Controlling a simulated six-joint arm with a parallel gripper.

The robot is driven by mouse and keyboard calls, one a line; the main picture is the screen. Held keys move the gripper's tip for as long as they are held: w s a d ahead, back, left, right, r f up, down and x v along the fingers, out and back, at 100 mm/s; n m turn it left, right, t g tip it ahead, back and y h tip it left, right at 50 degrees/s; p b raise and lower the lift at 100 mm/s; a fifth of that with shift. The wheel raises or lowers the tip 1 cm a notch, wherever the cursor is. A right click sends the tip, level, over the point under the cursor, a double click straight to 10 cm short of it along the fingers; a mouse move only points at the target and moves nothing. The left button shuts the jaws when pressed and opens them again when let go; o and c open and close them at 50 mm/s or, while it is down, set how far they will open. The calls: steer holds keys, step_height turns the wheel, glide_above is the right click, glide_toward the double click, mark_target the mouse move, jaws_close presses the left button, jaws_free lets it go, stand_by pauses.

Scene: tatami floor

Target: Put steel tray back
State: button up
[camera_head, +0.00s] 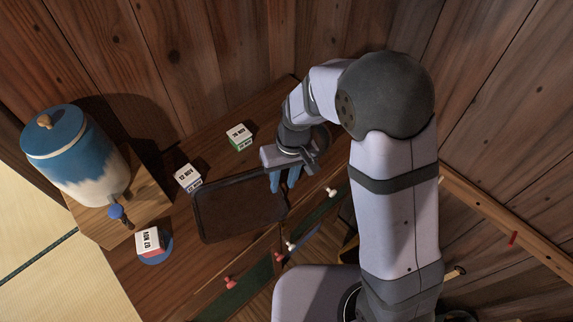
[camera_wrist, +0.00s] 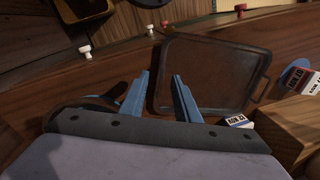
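The steel tray (camera_head: 239,208) is a dark, brownish, shallow rectangle lying flat on the wooden cabinet top. In the wrist view the tray (camera_wrist: 213,70) shows a raised rim and a handle at its right end. My gripper (camera_head: 282,184) is at the tray's right end in the head view, fingers pointing down. In the wrist view my gripper (camera_wrist: 162,76) has two blue fingers apart with nothing held between them. The tray's left rim appears between the fingertips. I cannot tell whether they touch it or are above it.
A blue-and-white jar (camera_head: 75,160) stands on a wooden block (camera_head: 150,192) at left. Small labelled cubes sit behind the tray (camera_head: 239,136), by its left corner (camera_head: 187,177) and on a blue disc (camera_head: 157,252). Knobbed drawers (camera_head: 247,284) line the front; a wooden wall is behind.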

step_height(320, 180, up, 8)
steer(key=d, duration=0.1)
steer(key=shift+w+b, duration=0.15)
steer(key=shift+b, duration=0.3)
steer(key=s+d+f+m+h, duration=0.1)
steer(key=s+d+m, duration=0.3)
steer(key=s+d, duration=0.8)
steer(key=d+f, duration=0.1)
steer(key=d, duration=0.3)
steer(key=shift+m, duration=0.3)
steer(key=shift+d, duration=0.1)
steer(key=shift+r+p, duration=0.65)
steer(key=shift+p, duration=0.05)
